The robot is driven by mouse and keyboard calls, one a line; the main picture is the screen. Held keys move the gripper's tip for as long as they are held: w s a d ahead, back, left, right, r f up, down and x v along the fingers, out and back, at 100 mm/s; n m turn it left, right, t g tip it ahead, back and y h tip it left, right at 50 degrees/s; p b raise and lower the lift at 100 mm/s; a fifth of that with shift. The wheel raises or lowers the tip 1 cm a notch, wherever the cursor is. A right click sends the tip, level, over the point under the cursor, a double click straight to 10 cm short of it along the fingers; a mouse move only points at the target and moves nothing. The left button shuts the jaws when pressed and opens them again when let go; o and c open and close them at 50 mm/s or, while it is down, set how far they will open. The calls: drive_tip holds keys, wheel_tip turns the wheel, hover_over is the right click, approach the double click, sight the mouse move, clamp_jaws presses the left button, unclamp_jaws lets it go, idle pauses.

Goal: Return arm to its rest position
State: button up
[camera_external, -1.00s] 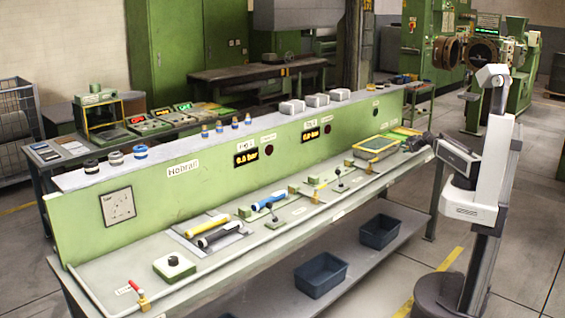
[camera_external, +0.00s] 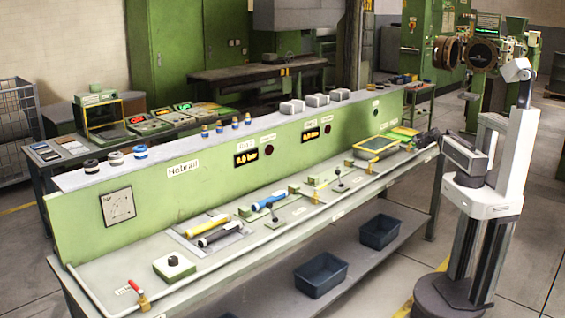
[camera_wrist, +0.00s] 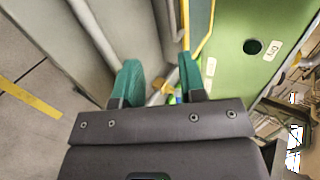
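My gripper shows in the wrist view (camera_wrist: 160,88) as two green-padded fingers on a dark body. The fingers are spread apart with a gap between them, and I see nothing held in it. In the external view my gripper (camera_external: 428,138) is a small dark shape over the right end of the green bench (camera_external: 200,200). My white arm rises from a round dark base in front of the bench's right end. The arm is bent, with its forearm pointing left toward the bench.
A yellow-rimmed tray (camera_external: 376,147) lies on the bench close to my gripper. A pipe (camera_external: 270,238) runs along the bench front. A yellow line (camera_wrist: 30,97) marks the open floor.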

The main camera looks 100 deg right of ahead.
drive_tip(key=shift+s, duration=0.1)
idle(0.4)
